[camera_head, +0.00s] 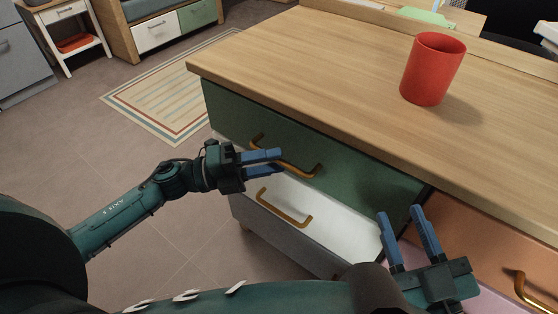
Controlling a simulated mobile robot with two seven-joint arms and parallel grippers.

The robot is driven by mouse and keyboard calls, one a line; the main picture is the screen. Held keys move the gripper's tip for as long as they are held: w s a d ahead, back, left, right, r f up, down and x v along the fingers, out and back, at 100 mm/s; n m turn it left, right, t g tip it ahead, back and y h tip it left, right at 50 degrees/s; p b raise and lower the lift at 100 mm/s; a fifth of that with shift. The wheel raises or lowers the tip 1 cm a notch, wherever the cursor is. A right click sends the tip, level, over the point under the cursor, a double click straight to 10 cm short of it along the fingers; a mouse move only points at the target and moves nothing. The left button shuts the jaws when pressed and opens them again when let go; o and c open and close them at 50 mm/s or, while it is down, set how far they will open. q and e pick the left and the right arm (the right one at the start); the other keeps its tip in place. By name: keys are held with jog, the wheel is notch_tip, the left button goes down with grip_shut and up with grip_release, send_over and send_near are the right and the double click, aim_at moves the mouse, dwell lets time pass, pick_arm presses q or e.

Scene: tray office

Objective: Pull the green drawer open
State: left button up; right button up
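The green drawer (370,172) is the top drawer under the wooden tabletop, and its front looks closed. Its brass bar handle (302,171) is partly hidden behind the fingers of my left gripper (282,160). That gripper is at the handle's left half, its blue fingers pointing right and looking slightly apart. I cannot tell whether they touch the handle or have it between them. My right gripper (402,212) is open and empty, fingers pointing up, in front of the cabinet's lower right part.
A red cup (433,70) stands on the tabletop (310,50). Below the green drawer is a white drawer (335,232) with a brass handle (283,212). An orange drawer (480,240) is to the right. The floor at left is clear, with a striped rug (165,98).

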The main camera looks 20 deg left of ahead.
pick_arm(q)
jog(key=shift+x, duration=1.05)
grip_shut()
